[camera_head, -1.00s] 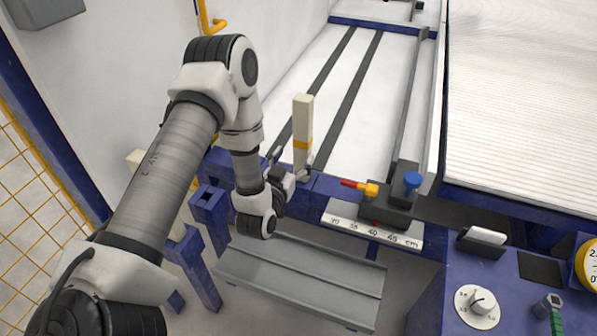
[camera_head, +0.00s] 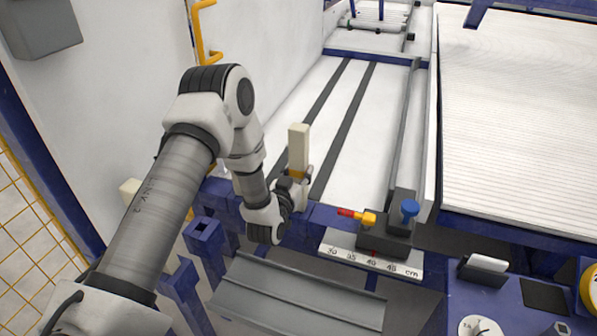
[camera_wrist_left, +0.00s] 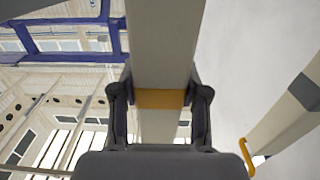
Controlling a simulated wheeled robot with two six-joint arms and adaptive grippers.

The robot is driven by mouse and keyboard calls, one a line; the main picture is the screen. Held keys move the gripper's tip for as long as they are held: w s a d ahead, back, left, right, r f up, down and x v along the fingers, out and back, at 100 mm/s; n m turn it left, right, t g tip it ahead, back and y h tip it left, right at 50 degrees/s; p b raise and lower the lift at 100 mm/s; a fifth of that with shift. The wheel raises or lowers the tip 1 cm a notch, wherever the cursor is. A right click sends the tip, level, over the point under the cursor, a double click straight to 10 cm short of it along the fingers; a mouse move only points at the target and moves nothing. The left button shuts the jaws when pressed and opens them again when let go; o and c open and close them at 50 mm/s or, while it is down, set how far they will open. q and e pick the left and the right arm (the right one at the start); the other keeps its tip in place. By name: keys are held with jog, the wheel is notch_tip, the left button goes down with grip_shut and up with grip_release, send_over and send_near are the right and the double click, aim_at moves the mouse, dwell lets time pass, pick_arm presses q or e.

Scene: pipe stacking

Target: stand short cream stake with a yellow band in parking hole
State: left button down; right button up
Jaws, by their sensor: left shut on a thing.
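The short cream stake with a yellow band (camera_head: 298,145) stands upright at the far side of my left gripper (camera_head: 300,183), near the blue rail. My left gripper is shut on it at the yellow band. In the left wrist view, the fingers (camera_wrist_left: 160,100) sit on both sides of the band of the stake (camera_wrist_left: 161,45). The stake's lower end is hidden behind the gripper in the head view. A blue post with an open square top (camera_head: 204,231) stands left of the gripper, empty; I cannot tell whether it is the parking hole. My right gripper is not in view.
Another cream stake (camera_head: 130,188) shows partly behind my left arm. A grey sloped tray (camera_head: 295,298) lies below the gripper. A scale plate (camera_head: 345,258), a red-tipped yellow handle (camera_head: 358,215) and a blue knob (camera_head: 410,207) are to the right.

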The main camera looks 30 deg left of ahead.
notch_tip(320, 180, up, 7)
jog(key=p, duration=0.7)
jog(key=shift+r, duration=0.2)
